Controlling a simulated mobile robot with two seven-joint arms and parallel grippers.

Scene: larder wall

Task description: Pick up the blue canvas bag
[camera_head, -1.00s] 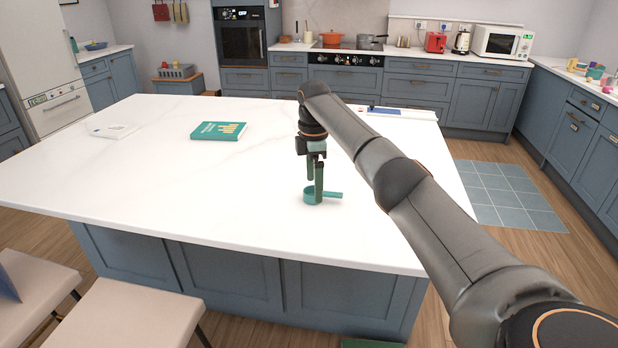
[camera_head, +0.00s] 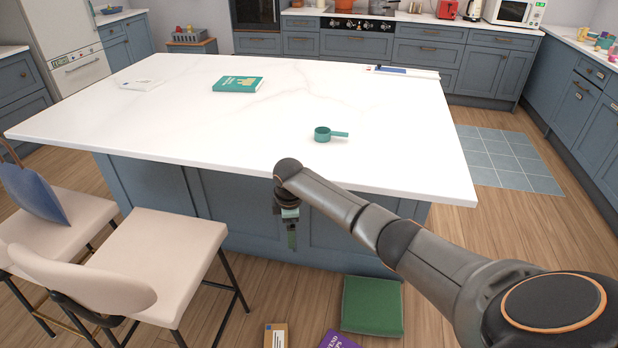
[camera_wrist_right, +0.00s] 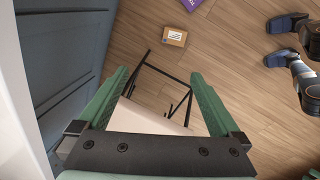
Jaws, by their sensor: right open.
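A blue fabric item (camera_head: 34,192) leans on the seat of a cream chair at the far left of the head view. It may be the blue canvas bag, but I cannot tell it from a cushion. My right gripper (camera_head: 292,238) hangs in front of the island, its fingers below the worktop edge, well to the right of the blue item. In the wrist view the right gripper (camera_wrist_right: 159,72) has its green fingers wide apart and holds nothing. The blue item does not show in the wrist view.
Cream chairs (camera_head: 158,255) stand left of my gripper. A green cushion (camera_head: 372,305), a small box (camera_head: 276,336) and a purple item (camera_head: 340,340) lie on the floor.

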